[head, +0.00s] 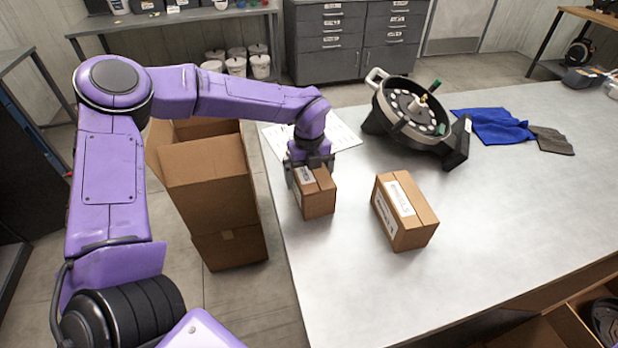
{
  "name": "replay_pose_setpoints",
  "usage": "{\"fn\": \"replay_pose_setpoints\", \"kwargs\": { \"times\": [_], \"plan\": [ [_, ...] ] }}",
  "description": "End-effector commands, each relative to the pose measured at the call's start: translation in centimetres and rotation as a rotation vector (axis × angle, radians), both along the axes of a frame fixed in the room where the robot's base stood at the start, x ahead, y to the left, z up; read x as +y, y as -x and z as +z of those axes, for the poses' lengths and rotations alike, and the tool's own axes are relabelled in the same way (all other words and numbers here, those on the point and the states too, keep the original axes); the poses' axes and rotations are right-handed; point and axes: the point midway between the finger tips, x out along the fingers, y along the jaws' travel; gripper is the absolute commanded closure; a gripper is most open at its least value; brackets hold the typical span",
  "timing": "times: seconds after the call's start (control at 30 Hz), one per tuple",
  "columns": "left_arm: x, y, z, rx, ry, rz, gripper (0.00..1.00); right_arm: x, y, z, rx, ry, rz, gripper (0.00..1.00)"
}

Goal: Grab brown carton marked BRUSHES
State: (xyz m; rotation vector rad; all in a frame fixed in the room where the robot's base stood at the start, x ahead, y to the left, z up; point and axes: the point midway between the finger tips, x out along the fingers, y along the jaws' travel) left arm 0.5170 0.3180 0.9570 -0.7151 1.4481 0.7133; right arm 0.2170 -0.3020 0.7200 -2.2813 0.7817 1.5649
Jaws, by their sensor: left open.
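Two small brown cartons stand on the grey table. The left carton (318,201) is near the table's left edge, with a white label partly hidden by my gripper. The right carton (421,232) stands apart from it, with white labels on its top and side. The print on both labels is too small to read, so I cannot tell which one is marked BRUSHES. My left gripper (310,170) points down at the far top part of the left carton, open, with its fingers close about it. Contact is not clear. My right gripper is out of view.
A black and metal seed meter (408,112) stands behind the cartons. A paper sheet (343,138) lies behind my gripper. A blue cloth (490,124) and a grey cloth (551,140) lie at the right. Large cardboard boxes (208,187) stand left of the table (520,215). Its right middle is clear.

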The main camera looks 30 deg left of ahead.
Motion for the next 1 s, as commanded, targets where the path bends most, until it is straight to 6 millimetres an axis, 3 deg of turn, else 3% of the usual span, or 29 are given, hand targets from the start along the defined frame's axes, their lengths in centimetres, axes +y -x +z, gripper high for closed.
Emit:
{"fn": "replay_pose_setpoints", "kwargs": {
  "times": [0.17, 0.33, 0.37, 0.73, 0.87, 1.0],
  "plan": [
    [0.0, 0.0, -0.1, -0.001, -0.001, -0.001, 0.03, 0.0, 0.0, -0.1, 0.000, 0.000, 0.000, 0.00],
    [0.0, 0.0, 0.0, -0.001, 0.000, -0.001, 0.59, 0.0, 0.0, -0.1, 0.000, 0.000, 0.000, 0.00],
    [0.0, -0.1, 0.1, -0.002, 0.000, -0.001, 0.61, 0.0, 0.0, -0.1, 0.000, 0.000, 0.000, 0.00],
    [0.0, -0.2, 1.2, -0.005, 0.000, 0.000, 0.61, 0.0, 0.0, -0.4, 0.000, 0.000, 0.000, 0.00],
    [0.0, 0.0, 3.4, -0.008, 0.001, 0.000, 0.61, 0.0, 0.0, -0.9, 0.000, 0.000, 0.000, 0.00],
    [-0.6, 3.0, 6.7, -0.013, 0.003, -0.003, 0.61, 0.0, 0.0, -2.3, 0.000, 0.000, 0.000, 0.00]
  ]
}}
